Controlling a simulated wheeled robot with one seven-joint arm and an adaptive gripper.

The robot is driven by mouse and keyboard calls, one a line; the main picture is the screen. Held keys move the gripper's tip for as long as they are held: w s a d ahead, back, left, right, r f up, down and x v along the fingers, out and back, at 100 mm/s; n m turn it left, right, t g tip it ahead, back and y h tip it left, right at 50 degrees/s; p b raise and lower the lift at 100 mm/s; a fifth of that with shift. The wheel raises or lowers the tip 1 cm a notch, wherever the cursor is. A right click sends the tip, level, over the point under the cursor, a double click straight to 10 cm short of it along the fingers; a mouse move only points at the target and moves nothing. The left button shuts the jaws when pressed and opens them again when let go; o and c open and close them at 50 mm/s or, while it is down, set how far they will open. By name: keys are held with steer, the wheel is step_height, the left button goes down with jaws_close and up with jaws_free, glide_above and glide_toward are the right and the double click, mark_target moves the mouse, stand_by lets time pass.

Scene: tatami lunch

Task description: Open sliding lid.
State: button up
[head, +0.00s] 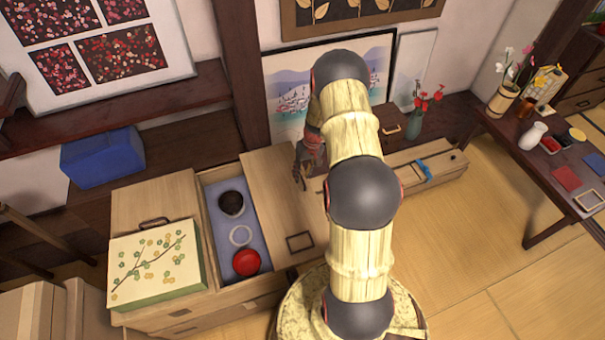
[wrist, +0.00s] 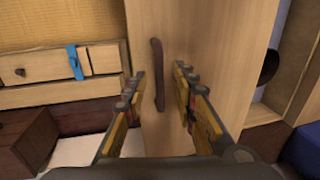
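The wooden chest (head: 240,307) has a pale sliding lid (head: 268,190) over its right part, also seen in the wrist view (wrist: 205,30). A blue-lined compartment (head: 217,195) shows uncovered beside this lid. A dark upright handle (wrist: 157,75) is on the lid face in the wrist view. My gripper (head: 300,175) is over the lid's far right side in the head view. In the wrist view my gripper (wrist: 158,92) is open, with a finger on each side of the handle. Gaps show between the handle and both fingers. My arm hides part of the chest's right side.
The compartment holds a dark bowl (head: 231,203), a white ring (head: 241,236) and a red bowl (head: 246,262). A floral box (head: 155,265) sits on the chest's left. A long wooden box with a blue strap (head: 424,171) lies right of my arm. Tatami floor is clear at right.

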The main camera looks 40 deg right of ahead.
steer(key=shift+r, duration=0.15)
step_height(320, 180, up, 12)
steer(key=d, duration=0.2)
steer(key=shift+s+f, duration=0.25)
steer(key=shift+s, duration=0.2)
steer(key=shift+d, duration=0.1)
